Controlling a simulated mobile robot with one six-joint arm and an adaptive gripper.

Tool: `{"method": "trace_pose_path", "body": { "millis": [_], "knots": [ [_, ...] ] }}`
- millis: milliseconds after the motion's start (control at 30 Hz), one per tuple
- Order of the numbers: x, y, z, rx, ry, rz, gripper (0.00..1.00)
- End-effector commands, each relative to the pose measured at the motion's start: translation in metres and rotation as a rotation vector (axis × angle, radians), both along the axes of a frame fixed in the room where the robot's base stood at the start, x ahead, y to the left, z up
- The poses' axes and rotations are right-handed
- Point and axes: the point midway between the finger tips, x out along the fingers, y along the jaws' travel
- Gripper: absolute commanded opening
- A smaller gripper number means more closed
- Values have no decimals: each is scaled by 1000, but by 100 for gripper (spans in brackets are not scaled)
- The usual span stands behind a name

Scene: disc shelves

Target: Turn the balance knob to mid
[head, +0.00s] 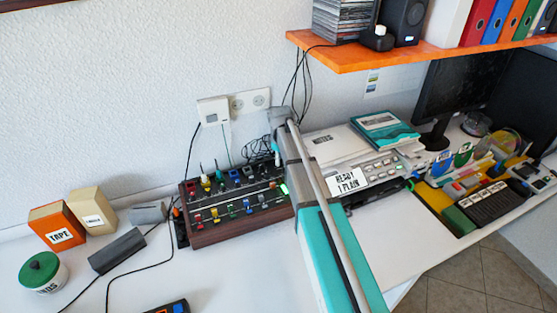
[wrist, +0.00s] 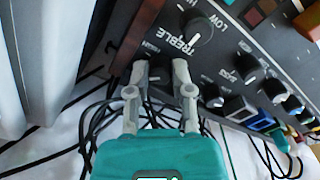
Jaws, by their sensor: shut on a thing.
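The dark mixer panel (head: 238,209) with wooden sides stands against the wall in the head view, its right end partly hidden by my arm. In the wrist view my gripper (wrist: 160,76) has its two grey fingers closed around a small dark knob (wrist: 158,74) at the panel's edge. The fingers cover most of this knob, and I cannot read its label or its pointer. Beside it, to the upper right, is the larger knob (wrist: 198,30) marked TREBLE with a white pointer line. I cannot make out a label reading balance.
Other black knobs (wrist: 245,67) and coloured slider caps lie close to the fingers. Loose black cables (wrist: 92,128) run beside the panel. In the head view an orange shelf (head: 350,59) overhangs at upper right, and a grey device (head: 385,168) stands right of my arm.

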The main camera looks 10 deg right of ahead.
Motion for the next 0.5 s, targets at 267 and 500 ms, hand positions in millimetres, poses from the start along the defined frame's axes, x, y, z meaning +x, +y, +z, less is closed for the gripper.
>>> {"method": "trace_pose_path", "body": {
  "millis": [267, 500],
  "knots": [
    [-1, 1, 0, 1, 1, 0, 63],
    [0, 1, 0, 1, -1, 0, 61]
  ]
}}
